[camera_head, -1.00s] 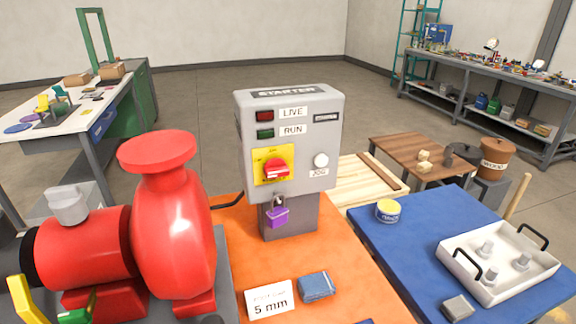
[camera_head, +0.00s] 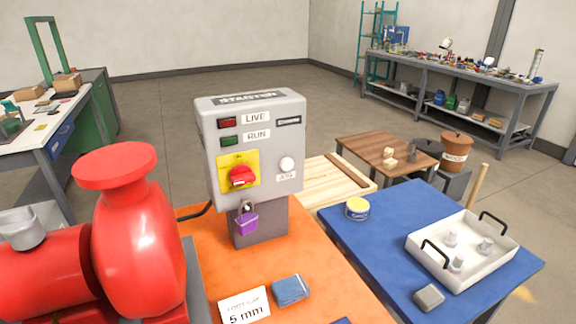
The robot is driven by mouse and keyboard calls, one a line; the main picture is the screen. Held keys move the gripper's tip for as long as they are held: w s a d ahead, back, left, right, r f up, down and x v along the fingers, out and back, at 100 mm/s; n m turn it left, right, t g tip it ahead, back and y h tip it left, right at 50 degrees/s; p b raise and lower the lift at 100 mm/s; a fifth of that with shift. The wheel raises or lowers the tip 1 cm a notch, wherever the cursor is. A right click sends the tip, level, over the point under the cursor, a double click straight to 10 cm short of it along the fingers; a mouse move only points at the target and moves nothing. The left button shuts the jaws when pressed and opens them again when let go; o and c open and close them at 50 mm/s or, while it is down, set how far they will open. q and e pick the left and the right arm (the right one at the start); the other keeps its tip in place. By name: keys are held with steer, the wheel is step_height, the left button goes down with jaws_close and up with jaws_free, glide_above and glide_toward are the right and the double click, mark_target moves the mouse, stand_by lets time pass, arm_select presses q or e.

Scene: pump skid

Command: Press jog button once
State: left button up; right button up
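The grey starter box (camera_head: 252,150) stands on a short grey post on the orange bench top. The white round jog button (camera_head: 287,164) is on the lower right of its front face, above the JOG label (camera_head: 286,177). A red rotary switch (camera_head: 241,177) on a yellow plate sits to the left of the button. A purple padlock (camera_head: 245,222) hangs below the box. The LIVE (camera_head: 228,123) and RUN (camera_head: 230,140) windows look dark red and dark green. Neither of my grippers is in view.
The red pump (camera_head: 135,240) stands left of the box.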

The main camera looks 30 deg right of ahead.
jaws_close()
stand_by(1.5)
